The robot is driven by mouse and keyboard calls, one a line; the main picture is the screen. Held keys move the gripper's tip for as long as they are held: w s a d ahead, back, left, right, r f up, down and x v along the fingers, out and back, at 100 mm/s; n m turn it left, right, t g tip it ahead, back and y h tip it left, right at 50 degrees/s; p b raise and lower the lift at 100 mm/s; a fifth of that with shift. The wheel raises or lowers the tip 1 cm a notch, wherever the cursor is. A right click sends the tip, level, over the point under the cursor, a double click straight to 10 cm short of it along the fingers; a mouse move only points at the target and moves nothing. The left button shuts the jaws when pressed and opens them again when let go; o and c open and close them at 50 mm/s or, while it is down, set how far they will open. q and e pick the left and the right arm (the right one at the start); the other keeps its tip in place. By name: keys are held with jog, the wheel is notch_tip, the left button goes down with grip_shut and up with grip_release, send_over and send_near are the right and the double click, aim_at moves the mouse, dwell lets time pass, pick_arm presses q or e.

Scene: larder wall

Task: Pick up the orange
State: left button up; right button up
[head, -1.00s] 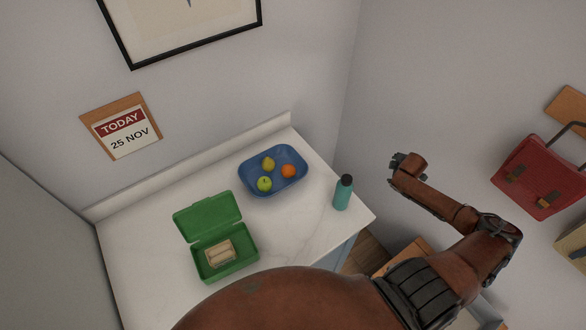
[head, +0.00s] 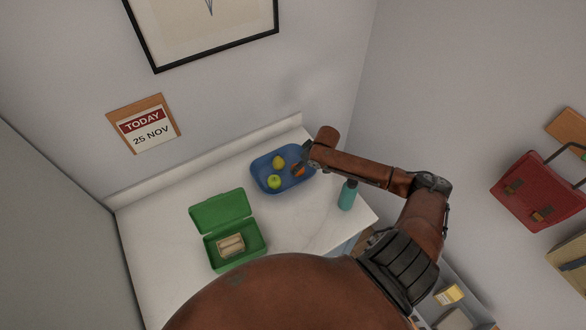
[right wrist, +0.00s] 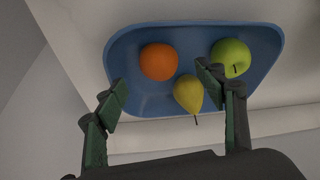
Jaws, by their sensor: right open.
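The orange (head: 297,169) lies in the blue tray (head: 262,185), partly hidden by my right gripper in the head view. In the right wrist view the orange (right wrist: 159,61) sits at the left of the tray (right wrist: 275,42), ahead of the fingers. My right gripper (right wrist: 165,95) is open and empty, its fingers spread wide near the tray's near side. In the head view it (head: 304,159) is over the tray's right side. A green apple (right wrist: 232,56) and a yellow pear (right wrist: 187,93) share the tray. My left gripper is not in view.
A teal bottle (head: 348,195) stands right of the tray, below my right forearm. An open green lunchbox (head: 219,212) with a sandwich (head: 230,245) sits at the left. Bare white counter (head: 285,222) lies between them. The wall is close behind.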

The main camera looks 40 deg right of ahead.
jog(key=p+x, duration=0.1)
jog(key=x, duration=0.5)
jog(key=shift+w+f, duration=0.2)
jog(key=shift+f, duration=0.15)
jog(key=shift+c, duration=0.2)
jog(key=c, duration=1.3)
